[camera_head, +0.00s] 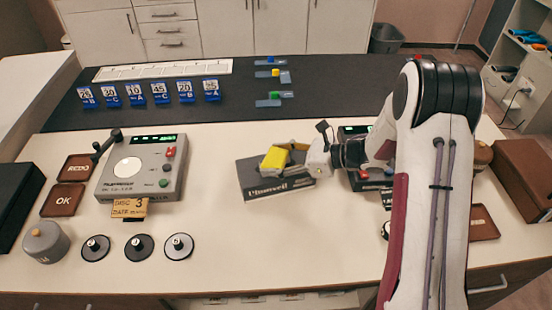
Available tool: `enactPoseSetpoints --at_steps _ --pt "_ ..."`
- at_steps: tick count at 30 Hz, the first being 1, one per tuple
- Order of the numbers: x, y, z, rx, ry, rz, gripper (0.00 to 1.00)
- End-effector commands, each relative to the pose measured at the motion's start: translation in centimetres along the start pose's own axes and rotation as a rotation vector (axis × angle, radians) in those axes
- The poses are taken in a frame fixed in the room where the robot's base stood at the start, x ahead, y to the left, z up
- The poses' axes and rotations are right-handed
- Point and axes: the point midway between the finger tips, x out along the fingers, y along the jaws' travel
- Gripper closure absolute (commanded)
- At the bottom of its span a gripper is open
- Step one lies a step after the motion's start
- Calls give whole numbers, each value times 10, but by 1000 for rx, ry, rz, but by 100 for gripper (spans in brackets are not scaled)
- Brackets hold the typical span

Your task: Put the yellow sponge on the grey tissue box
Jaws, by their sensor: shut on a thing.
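The yellow sponge (274,159) shows in the head view, over the left part of the grey tissue box (287,188). The box is dark grey with pale lettering on its front and lies on the pale table. My gripper (290,157) comes in from the right above the box and is shut on the sponge. The sponge is slightly tilted. I cannot tell whether its underside touches the box top. The gripper and sponge hide part of the box top.
Another dark device (356,178) is partly hidden behind my arm. Blue number cards (135,94) stand on the black mat (330,90). The table's front middle is clear.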

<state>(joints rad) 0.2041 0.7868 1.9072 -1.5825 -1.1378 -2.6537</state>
Motion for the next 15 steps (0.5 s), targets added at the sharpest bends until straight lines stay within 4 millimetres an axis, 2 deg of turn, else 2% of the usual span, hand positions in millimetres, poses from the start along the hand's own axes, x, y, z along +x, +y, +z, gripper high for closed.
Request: enactPoseSetpoints --at_steps 8,9,11,15 --pt "1 0 -3 1 0 0 48" --pt "1 0 -3 0 0 0 35" --pt "1 0 -3 0 0 0 23" --pt "1 0 -2 0 0 0 23"
